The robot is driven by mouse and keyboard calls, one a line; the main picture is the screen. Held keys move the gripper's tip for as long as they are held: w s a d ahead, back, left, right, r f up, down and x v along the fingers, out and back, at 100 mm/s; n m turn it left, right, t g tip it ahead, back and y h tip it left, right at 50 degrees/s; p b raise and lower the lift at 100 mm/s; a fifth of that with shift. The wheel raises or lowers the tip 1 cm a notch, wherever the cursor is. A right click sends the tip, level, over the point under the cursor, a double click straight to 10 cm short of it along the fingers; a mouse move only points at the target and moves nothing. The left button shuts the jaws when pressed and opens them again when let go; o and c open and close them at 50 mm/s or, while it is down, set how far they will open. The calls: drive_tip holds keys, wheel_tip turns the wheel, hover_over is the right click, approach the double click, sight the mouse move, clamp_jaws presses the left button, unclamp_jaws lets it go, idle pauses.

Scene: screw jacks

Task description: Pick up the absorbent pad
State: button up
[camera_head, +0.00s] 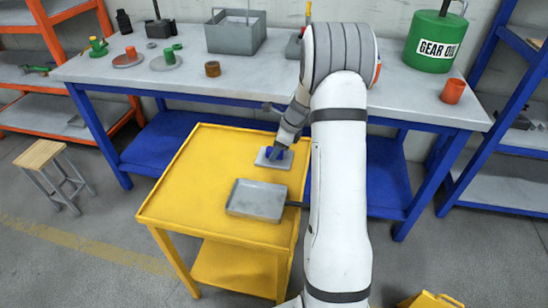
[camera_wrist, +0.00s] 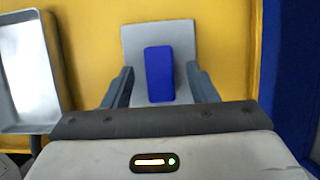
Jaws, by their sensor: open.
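A blue rectangular block, which looks to be the absorbent pad (camera_wrist: 159,76), lies on a light grey flat plate (camera_wrist: 133,40) on the yellow cart. In the head view, the pad (camera_head: 275,156) is partly hidden by my gripper (camera_head: 279,151), and the grey plate (camera_head: 262,160) shows around it. In the wrist view, my gripper (camera_wrist: 160,80) is open, with one finger on either side of the blue pad. A gap shows between the pad and each finger. I cannot tell how far the fingertips are above the plate.
A grey metal tray (camera_head: 257,199) sits on the yellow cart (camera_head: 190,180) near the grey plate; it also shows at left in the wrist view (camera_wrist: 55,75). The cart's left part is clear. A workbench (camera_head: 190,88) with a green gear oil can (camera_head: 434,42) stands behind.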

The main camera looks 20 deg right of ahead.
drive_tip(key=shift+c, duration=0.4)
drive_tip(key=c, duration=1)
wheel_tip(320, 180, up, 10)
drive_tip(key=shift+r+p, duration=0.1)
drive_tip(key=shift+p, duration=0.65)
